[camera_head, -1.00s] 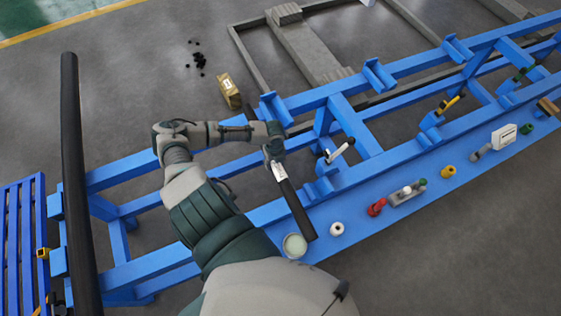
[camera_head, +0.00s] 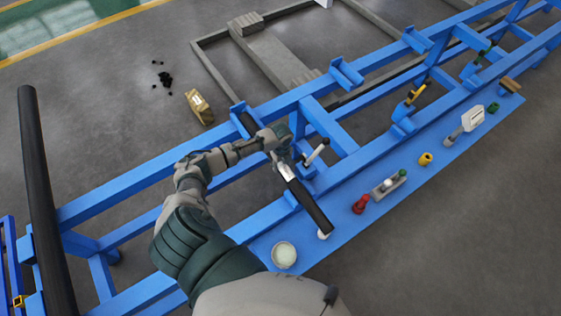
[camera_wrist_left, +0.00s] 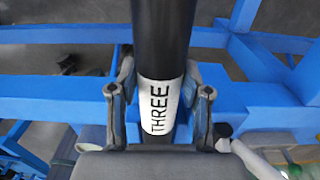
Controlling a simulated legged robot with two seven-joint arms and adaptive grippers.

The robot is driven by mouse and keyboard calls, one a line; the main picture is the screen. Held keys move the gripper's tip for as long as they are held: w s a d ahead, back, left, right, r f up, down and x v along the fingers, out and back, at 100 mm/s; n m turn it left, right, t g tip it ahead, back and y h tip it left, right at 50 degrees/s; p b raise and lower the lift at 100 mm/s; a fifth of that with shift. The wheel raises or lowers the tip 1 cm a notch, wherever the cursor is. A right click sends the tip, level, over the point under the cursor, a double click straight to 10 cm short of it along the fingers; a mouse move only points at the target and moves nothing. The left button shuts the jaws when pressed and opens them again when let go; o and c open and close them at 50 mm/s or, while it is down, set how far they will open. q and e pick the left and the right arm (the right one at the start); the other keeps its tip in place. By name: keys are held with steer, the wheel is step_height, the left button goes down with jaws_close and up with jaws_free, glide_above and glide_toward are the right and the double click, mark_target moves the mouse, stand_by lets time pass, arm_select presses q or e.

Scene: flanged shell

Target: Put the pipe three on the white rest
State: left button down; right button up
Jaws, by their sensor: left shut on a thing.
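The pipe three is a long black pipe (camera_head: 312,207) with a white label reading THREE, seen in the left wrist view (camera_wrist_left: 160,45). My left gripper (camera_head: 287,170) is shut around it at the label; the fingers flank the pipe in the wrist view (camera_wrist_left: 160,108). The pipe lies slantwise above the blue rack, its far end near a blue cradle and its near end over the shelf. A white-handled part (camera_head: 317,152) stands on the rack just right of the pipe, which seems to mark the white rest. I cannot tell whether the pipe touches the rack. My right gripper is not in view.
The blue rack (camera_head: 360,160) runs diagonally, with a yellow-marked part (camera_head: 416,93) further right. Its shelf holds a round pale dish (camera_head: 284,255), a red part (camera_head: 361,204) and other small items. A long black pipe (camera_head: 45,200) stands at left. A brown box (camera_head: 199,107) lies beyond the rack.

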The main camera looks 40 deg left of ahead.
mark_target(281, 163)
arm_select(q)
steer(key=shift+w+f, duration=0.1)
steer(key=shift+f, duration=0.1)
steer(key=c, duration=0.5)
jaws_free()
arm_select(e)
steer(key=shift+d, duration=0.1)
arm_select(q)
steer(key=shift+r, duration=0.1)
steer(key=shift+r, duration=0.35)
step_height(281, 163, up, 11)
steer(key=shift+r+p, duration=0.1)
steer(key=shift+p, duration=0.9)
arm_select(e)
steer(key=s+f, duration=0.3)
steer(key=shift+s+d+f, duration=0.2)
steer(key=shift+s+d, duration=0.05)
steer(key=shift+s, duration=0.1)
